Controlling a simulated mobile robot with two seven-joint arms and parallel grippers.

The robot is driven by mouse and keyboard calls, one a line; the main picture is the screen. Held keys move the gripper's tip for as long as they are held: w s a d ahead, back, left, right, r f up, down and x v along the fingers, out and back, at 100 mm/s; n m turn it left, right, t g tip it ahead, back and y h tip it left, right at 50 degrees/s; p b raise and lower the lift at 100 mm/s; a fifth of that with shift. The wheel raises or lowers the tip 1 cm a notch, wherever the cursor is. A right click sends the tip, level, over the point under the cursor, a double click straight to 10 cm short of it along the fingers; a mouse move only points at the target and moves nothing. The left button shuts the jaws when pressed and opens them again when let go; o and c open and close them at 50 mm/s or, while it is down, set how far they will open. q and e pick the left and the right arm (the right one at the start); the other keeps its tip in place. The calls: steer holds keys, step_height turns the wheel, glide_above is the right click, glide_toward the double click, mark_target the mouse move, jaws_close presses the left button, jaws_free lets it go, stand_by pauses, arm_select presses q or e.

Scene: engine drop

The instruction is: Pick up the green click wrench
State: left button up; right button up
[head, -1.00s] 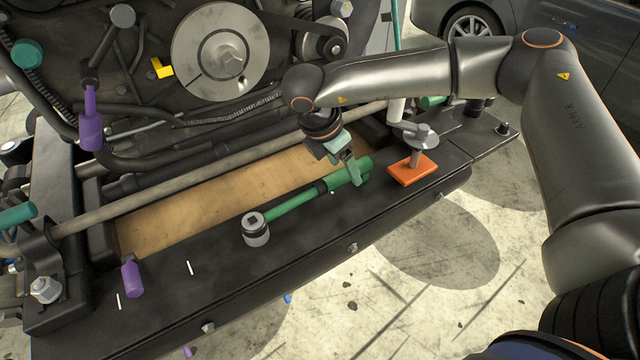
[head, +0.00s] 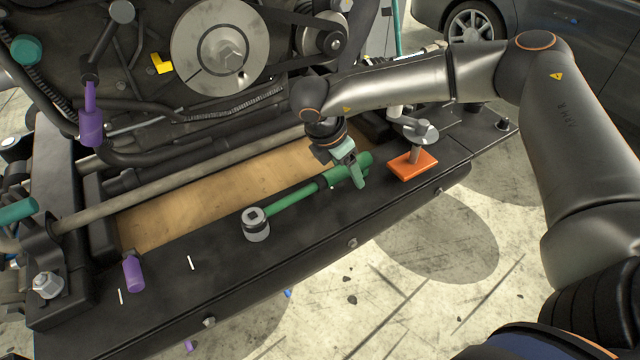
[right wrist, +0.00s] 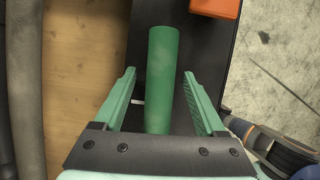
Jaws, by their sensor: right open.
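The green click wrench (head: 300,195) lies on the black bench ledge, its grey square-drive head (head: 256,224) at the left end and its thick green handle at the right. My right gripper (head: 350,178) is over the handle end, fingers pointing down. In the right wrist view my right gripper (right wrist: 161,100) is open, with the green handle (right wrist: 162,75) between its two green fingers. Gaps show on both sides of the handle. I cannot tell how far down the fingers reach. My left gripper is not in view.
An orange block (head: 413,165) with a metal post stands on the ledge right of the handle. A wooden board (head: 200,200) and a long grey bar run behind the wrench. The engine is at the back. A purple cylinder (head: 132,273) sits at the left.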

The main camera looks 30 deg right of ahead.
steer(key=shift+f, duration=0.1)
stand_by(0.4)
jaws_close()
stand_by(0.4)
